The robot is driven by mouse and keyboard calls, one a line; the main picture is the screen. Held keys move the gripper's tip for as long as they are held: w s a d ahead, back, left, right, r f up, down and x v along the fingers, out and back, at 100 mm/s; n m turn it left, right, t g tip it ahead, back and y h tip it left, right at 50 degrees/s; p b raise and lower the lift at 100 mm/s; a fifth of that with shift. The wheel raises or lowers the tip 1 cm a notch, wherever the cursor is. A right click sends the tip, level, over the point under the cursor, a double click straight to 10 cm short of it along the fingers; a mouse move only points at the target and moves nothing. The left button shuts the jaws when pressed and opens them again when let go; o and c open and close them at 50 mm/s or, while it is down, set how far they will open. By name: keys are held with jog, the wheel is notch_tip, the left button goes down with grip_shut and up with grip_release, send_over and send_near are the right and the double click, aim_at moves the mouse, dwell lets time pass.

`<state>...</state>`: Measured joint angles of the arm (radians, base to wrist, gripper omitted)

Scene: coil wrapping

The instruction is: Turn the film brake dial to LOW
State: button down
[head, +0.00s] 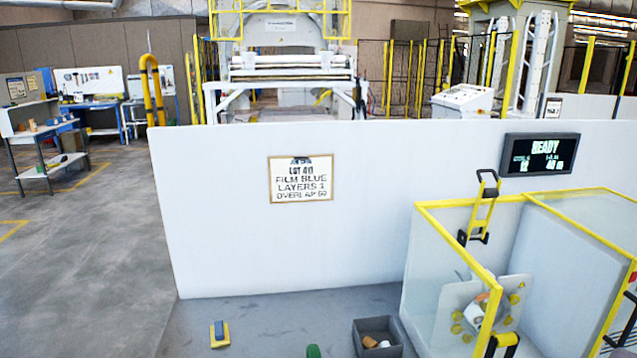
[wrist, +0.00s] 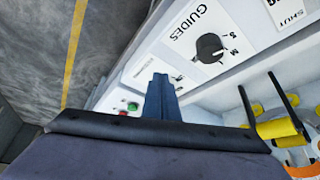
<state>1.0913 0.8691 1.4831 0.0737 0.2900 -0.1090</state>
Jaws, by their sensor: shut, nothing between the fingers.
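My gripper (wrist: 160,97) shows in the wrist view as two dark fingers close together, shut and empty. Its tips are over the pale panel, below and left of a black dial (wrist: 209,48) labelled GUIDES, apart from it. Marks that look like S and M stand beside that dial. No dial with a readable film brake label shows. Part of the panel is hidden behind my gripper and wrist. I cannot make out my gripper in the head view.
A green button (wrist: 133,106) and a red button (wrist: 122,113) sit left of the fingers.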

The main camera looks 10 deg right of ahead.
notch_tip(320, 180, up, 5)
jog(key=p, duration=0.3)
jog(key=shift+r, duration=0.15)
jog(key=s+a+f+g+y, duration=0.25)
jog(key=s+a+f, duration=0.2)
jog(key=a, duration=0.65)
jog(key=s+a+f+g+y, duration=0.1)
jog(key=s+a+f+y, duration=0.4)
jog(key=a, duration=0.6)
jog(key=s+a+r+n+g, duration=0.1)
jog(key=a+r+n, duration=0.3)
jog(key=a, duration=0.7)
jog(key=s+a+r+n+g, duration=0.1)
jog(key=s+a+r, duration=0.1)
jog(key=a+r, duration=0.6)
jog(key=w+a+r+n+t+h, duration=0.1)
jog(key=w+a+r+n, duration=0.1)
jog(key=a, duration=0.4)
jog(key=w+a+r+n+t+h, duration=0.1)
jog(key=w+a+r+n, duration=0.1)
jog(key=w+a+n, duration=0.2)
jog(key=shift+a+n, duration=0.5)
jog(key=shift+a, duration=0.9)
